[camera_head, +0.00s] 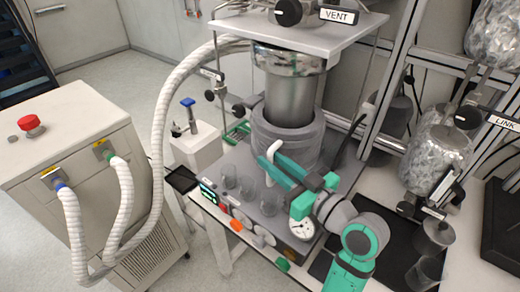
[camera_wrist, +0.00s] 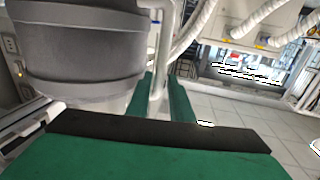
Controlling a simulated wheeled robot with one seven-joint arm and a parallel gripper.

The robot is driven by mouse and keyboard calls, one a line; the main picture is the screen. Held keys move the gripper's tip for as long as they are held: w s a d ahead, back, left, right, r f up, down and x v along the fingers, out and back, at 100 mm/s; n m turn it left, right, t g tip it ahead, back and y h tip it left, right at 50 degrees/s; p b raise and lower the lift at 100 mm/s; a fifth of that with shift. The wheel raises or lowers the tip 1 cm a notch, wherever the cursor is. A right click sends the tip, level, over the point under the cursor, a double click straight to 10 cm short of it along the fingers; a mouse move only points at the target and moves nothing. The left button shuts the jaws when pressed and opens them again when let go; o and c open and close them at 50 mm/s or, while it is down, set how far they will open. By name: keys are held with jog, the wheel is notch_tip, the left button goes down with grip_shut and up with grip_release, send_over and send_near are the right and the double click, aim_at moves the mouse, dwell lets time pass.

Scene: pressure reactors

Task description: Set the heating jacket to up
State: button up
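The heating jacket (camera_head: 286,138) is a thick grey sleeve around the lower part of the metal reactor vessel (camera_head: 290,98). It fills the upper left of the wrist view (camera_wrist: 75,55). A white handle (camera_head: 273,149) stands at its front; it also shows in the wrist view (camera_wrist: 158,88). My gripper (camera_head: 268,160) reaches to this handle from the lower right. Its two green fingers (camera_wrist: 160,95) lie close on both sides of the handle and appear shut on it. The handle's joint to the jacket is hidden.
Glass beakers (camera_head: 246,187), a round gauge (camera_head: 302,228) and a small display (camera_head: 209,191) are at the reactor's front. A top plate (camera_head: 318,33) on rods is above. A white hose (camera_head: 160,130) runs left to a chiller (camera_head: 75,140). Foil-wrapped vessels (camera_head: 435,160) stand right.

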jog(key=shift+x, duration=2.7)
jog(key=shift+d, duration=0.15)
jog(key=shift+c, duration=0.3)
jog(key=shift+w, duration=0.15)
grip_shut()
